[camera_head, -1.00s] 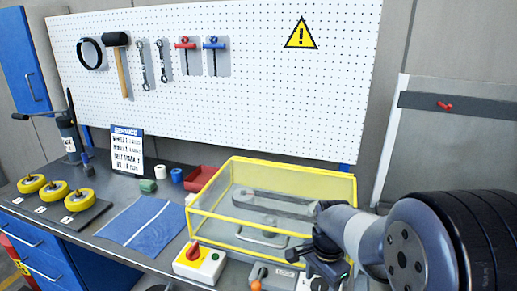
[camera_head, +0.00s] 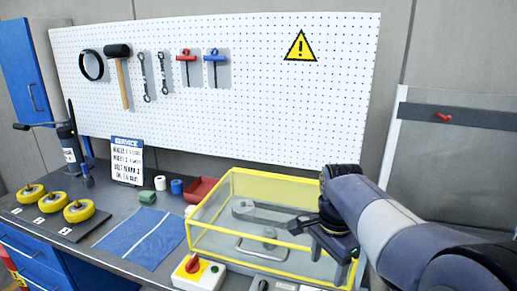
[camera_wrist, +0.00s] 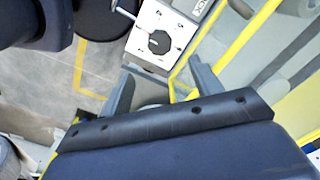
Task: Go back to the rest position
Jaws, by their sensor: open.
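My gripper (camera_head: 330,252) hangs at the right end of the yellow-framed clear guard box (camera_head: 233,174), in front of its right side in the head view. My dark and grey arm reaches to it from the lower right. In the wrist view my gripper (camera_wrist: 162,86) has its two grey fingers apart, with nothing seen between them. A grey control box with a black round knob (camera_wrist: 159,42) shows beyond the fingers, and the yellow frame lies to the right.
A red-knob switch box (camera_head: 197,272) stands at the bench front. A blue cloth (camera_head: 140,235), yellow wheels (camera_head: 79,210) and a red tray (camera_head: 200,190) lie left of the guard. A white pegboard (camera_head: 270,100) with tools stands behind. The cloth's surroundings are mostly clear.

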